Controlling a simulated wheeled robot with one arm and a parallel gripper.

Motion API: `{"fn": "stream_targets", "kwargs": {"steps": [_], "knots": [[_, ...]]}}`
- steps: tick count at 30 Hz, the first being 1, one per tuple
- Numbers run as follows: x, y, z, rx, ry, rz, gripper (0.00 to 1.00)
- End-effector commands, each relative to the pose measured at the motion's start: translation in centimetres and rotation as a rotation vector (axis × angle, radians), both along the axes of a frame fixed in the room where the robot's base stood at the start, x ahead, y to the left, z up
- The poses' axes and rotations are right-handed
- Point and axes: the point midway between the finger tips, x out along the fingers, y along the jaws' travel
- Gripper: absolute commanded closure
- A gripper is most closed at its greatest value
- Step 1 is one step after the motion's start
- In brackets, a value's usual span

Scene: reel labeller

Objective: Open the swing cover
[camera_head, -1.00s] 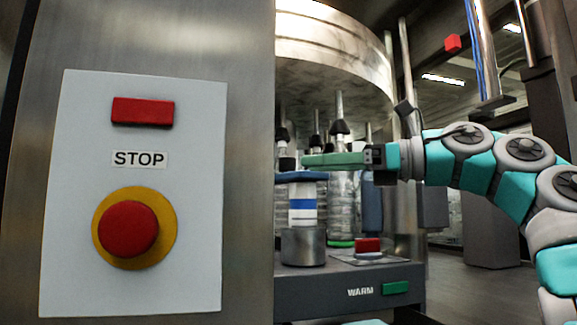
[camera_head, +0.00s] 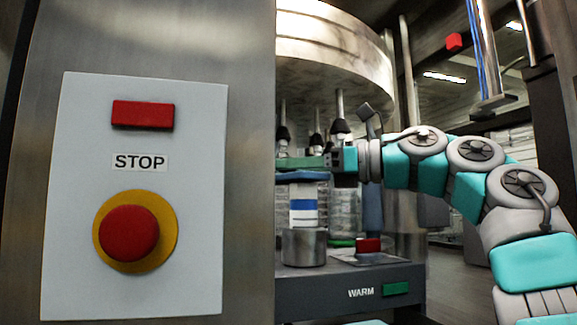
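My gripper (camera_head: 298,163), with green fingers, reaches left into the machine from the right. It is above a blue disc-topped reel with a blue and white band (camera_head: 303,204). The fingertips run behind the edge of the steel panel at left, so they are hidden. The fingers appear edge-on, and I cannot see a gap between them or anything held. I cannot clearly make out which part is the swing cover.
A steel panel (camera_head: 250,60) with a red STOP button (camera_head: 130,233) fills the left. A dark base (camera_head: 315,285) marked WARM has a green button (camera_head: 396,289). Clear bottles (camera_head: 344,213) and a round steel drum (camera_head: 335,40) stand behind. Floor at right looks open.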

Motion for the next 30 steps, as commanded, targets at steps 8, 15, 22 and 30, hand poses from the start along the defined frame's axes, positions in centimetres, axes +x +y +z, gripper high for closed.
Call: {"fn": "stream_targets", "kwargs": {"steps": [8,15,22,30], "knots": [[-0.01,-0.01,0.0,0.0,0.0,0.0,0.96],[-0.02,0.0,0.0,0.0,0.0,0.0,1.0],[-0.02,0.0,0.0,0.0,0.0,0.0,1.0],[-0.02,-0.02,0.0,0.0,0.0,0.0,1.0]]}}
